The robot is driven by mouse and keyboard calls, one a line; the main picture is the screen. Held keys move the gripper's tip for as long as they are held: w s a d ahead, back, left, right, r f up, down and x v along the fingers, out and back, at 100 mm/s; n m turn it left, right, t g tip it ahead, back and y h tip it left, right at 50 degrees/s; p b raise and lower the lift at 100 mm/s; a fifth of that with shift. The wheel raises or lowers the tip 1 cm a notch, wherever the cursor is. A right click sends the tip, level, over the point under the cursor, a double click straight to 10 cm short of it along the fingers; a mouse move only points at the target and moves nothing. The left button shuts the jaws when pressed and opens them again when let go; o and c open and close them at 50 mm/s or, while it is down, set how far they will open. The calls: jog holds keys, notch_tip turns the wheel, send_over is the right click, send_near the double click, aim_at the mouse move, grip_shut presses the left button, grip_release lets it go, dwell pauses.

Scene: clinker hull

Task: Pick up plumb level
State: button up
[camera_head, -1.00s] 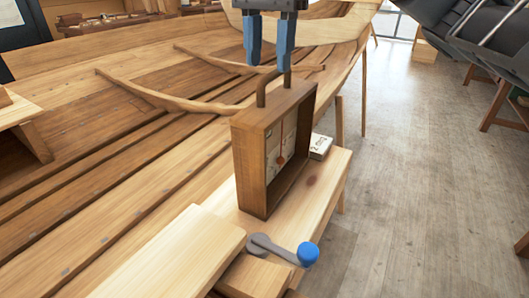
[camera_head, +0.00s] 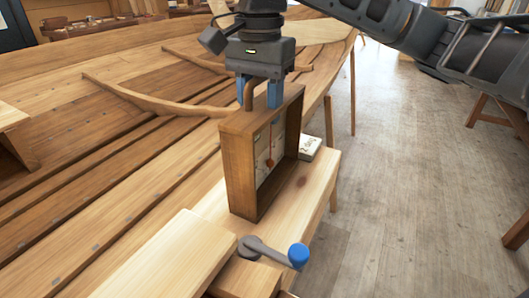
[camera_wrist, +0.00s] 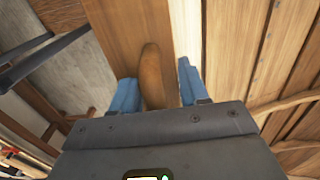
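The plumb level (camera_head: 236,165) is an upright open-fronted wooden box with a pale dial, a red pointer inside and a curved handle on top. It stands on the pale plank bench. My gripper (camera_head: 258,97) points down from above, its blue fingers on either side of the handle (camera_head: 249,94). In the wrist view the brown handle (camera_wrist: 151,75) lies between the two fingers of my gripper (camera_wrist: 157,88), closer to the left one. A gap shows at the right finger, so the gripper is open around the handle. The fingertips' depth is partly hidden.
A small labelled block (camera_head: 311,147) lies on the bench (camera_head: 290,200) behind the box. A grey crank with a blue knob (camera_head: 298,255) sticks out in front. The wooden hull (camera_head: 100,200) fills the left. Bare floor (camera_head: 400,190) is free at the right.

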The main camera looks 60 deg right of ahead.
grip_shut()
dwell(1.3)
